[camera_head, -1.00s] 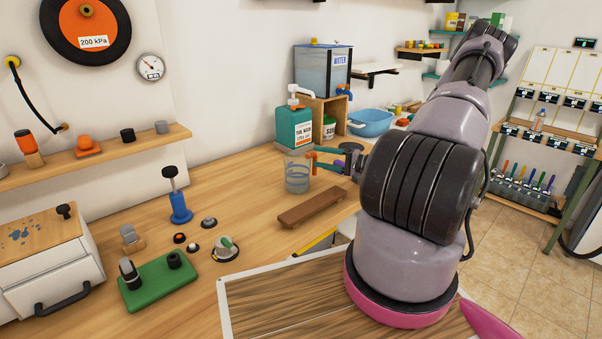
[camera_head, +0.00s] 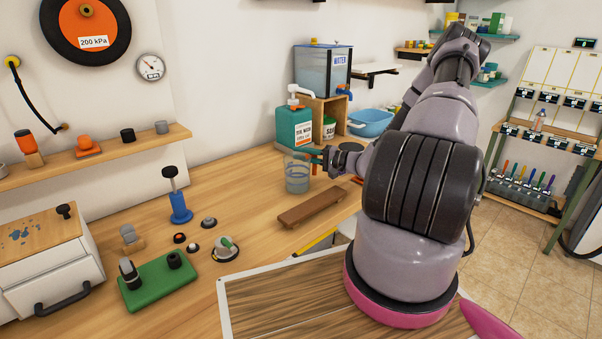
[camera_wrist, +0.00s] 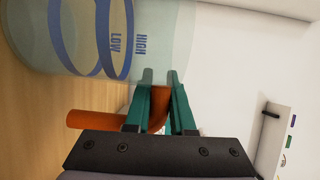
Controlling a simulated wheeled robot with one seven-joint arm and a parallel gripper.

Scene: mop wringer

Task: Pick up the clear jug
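The clear jug (camera_head: 297,178) stands upright on the wooden workbench, left of my gripper in the head view. In the wrist view its clear wall (camera_wrist: 165,30), with blue bands and the words LOW and HIGH, fills the upper left. My gripper (camera_wrist: 161,74) has two teal fingers beside the jug's wall, close together. The jug's orange handle (camera_wrist: 92,118) runs in from the left, and some orange shows between the fingers. I cannot tell whether the fingers press on it. In the head view, the gripper (camera_head: 306,155) is at the jug's upper part, and the handle is mostly hidden.
A teal bottle (camera_head: 294,127) stands just behind the jug, near the wooden stand with the water tank (camera_head: 323,71). A blue basin (camera_head: 370,123) is to the right. A brown wooden block (camera_head: 311,207) lies in front.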

